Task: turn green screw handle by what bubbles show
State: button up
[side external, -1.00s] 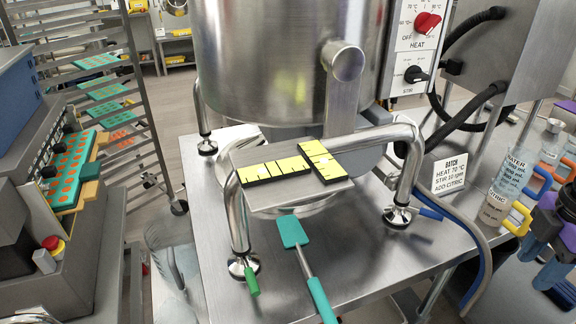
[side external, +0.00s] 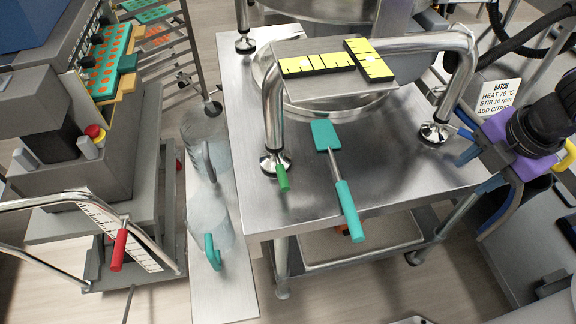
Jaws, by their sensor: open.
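The green screw handle (side external: 282,178) hangs from the left front foot of the bent steel tube frame. Two black-edged yellow levels lie in a T on the plate on the frame: one left to right (side external: 318,64), one front to back (side external: 369,60). Small pale spots show on them, but I cannot tell for sure where the bubbles stand. My gripper (side external: 478,170), purple and black with blue fingertips, is at the right edge. It is open and appears empty, well to the right of the green handle and apart from it.
A teal spatula (side external: 346,205) lies on the steel table (side external: 400,170), right of the green handle. A batch sign (side external: 500,93) and hoses are at the right. Clear jugs (side external: 208,205) and a red handle (side external: 118,250) stand at the left. The table front is otherwise mostly clear.

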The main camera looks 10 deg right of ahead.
jog(key=a+f+n+t+y, duration=0.1)
jog(key=a+f+n, duration=0.2)
jog(key=a+n, duration=0.6)
jog(key=a+f+n+t+y, duration=0.1)
jog(key=a+f+n, duration=0.3)
jog(key=a, duration=0.9)
jog(key=r+n, duration=0.1)
send_over(284, 177)
jog(key=s+d, duration=0.1)
jog(key=s, duration=0.1)
jog(key=x, duration=0.3)
jog(key=shift+s+d+f, duration=0.1)
jog(key=shift+f, duration=0.05)
jog(key=shift+w+f, duration=0.25)
jog(key=shift+f, duration=0.35)
grip_shut()
